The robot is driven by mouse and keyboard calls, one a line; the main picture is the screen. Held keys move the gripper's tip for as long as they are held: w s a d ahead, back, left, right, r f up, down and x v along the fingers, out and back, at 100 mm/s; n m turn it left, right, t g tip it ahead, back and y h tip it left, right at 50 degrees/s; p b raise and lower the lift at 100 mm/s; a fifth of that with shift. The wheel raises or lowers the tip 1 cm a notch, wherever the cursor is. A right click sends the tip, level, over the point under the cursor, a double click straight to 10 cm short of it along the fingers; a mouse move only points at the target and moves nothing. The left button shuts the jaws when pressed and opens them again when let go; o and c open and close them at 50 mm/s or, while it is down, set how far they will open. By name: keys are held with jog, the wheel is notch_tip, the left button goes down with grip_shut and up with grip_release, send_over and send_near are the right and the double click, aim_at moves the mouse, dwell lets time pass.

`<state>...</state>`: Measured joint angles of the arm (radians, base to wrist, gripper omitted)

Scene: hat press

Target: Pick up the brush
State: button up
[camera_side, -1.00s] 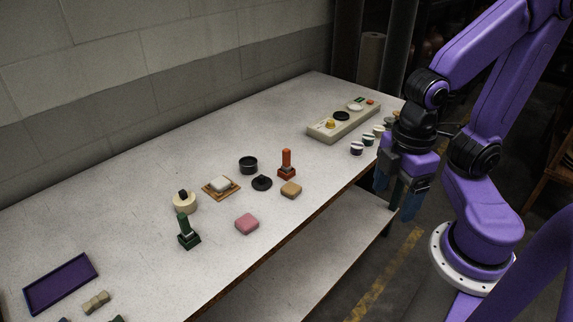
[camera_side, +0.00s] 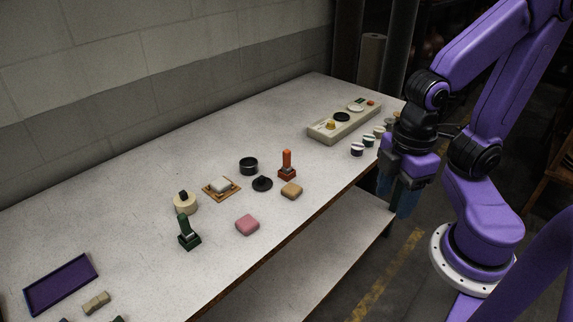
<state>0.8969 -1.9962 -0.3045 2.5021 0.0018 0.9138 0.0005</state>
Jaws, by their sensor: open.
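No item is clear enough for me to say which one is the brush. Candidates on the white table (camera_side: 150,215) are an upright orange-handled piece (camera_side: 287,164), an upright dark green-handled piece (camera_side: 188,232) and a cream round piece with a black knob (camera_side: 185,202). A small tan piece (camera_side: 96,302) lies at the lower left. My gripper (camera_side: 397,198) is open and empty, with blue fingers pointing down. It hangs off the table's right edge, beside several small cups, and is well apart from all these pieces.
A pink block (camera_side: 247,225), a tan block (camera_side: 291,190), a black ring (camera_side: 248,165) and a black lid-like piece (camera_side: 262,183) stand mid-table. A beige panel (camera_side: 325,134) is at the back, cups (camera_side: 357,149) near it. A purple tray (camera_side: 61,284) lies front left.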

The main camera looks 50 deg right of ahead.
jog(key=w+a+r+m, duration=0.2)
jog(key=w+a+m, duration=0.1)
jog(key=w+m, duration=0.65)
jog(key=m, duration=2.1)
send_over(287, 162)
jog(key=w+d, duration=0.1)
jog(key=w, duration=0.1)
notch_tip(287, 162, down, 2)
notch_tip(287, 162, down, 12)
jog(key=shift+s+d+f, duration=0.1)
jog(key=shift+s+f, duration=0.05)
jog(key=shift+f, duration=0.05)
jog(key=shift+s+f, duration=0.2)
jog(key=shift+f, duration=1.15)
jog(key=shift+s+f, duration=0.15)
jog(key=shift+f, duration=1.15)
grip_shut()
